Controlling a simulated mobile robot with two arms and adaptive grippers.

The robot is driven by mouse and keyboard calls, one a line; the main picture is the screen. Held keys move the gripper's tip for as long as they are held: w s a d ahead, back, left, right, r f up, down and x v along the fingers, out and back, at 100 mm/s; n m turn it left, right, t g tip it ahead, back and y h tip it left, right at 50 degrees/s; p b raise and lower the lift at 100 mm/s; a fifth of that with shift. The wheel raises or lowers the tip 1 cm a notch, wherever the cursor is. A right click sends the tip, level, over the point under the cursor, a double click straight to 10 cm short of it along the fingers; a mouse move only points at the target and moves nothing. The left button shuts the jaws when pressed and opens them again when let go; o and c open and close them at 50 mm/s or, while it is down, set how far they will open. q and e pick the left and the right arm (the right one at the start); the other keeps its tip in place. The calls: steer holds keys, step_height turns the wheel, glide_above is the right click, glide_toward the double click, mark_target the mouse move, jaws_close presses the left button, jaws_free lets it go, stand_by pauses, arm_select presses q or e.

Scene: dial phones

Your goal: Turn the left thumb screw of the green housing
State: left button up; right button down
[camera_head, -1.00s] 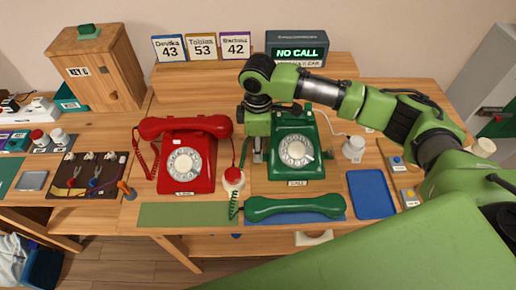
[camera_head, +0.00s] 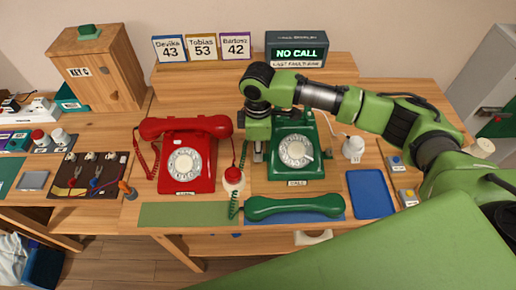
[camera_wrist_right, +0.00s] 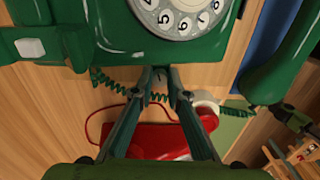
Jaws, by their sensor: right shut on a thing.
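The green phone housing (camera_head: 288,172) with its white dial stands in the middle of the table; its edge also fills the top of the right wrist view (camera_wrist_right: 205,48). My right gripper (camera_head: 258,155) points down along the left side of the housing. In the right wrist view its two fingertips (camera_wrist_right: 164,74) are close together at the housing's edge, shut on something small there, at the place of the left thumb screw. The screw itself is hidden by the fingers. My left gripper is not in view.
The green handset (camera_head: 295,206) lies on a blue mat in front of the housing. A blue tray (camera_head: 371,194) lies to the right. The green mat (camera_head: 183,214) is bare.

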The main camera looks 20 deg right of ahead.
steer(key=n+p, duration=0.3)
steer(key=shift+r, duration=0.2)
steer(key=shift+f+n+p, duration=0.15)
steer(key=shift+n+p, duration=1.2)
steer(key=shift+n, duration=0.65)
steer(key=c, duration=2)
jaws_free()
steer(key=shift+o, duration=0.2)
steer(key=shift+r, duration=0.2)
step_height(320, 180, up, 8)
steer(key=shift+w+f, duration=0.1)
steer(key=shift+f, duration=0.1)
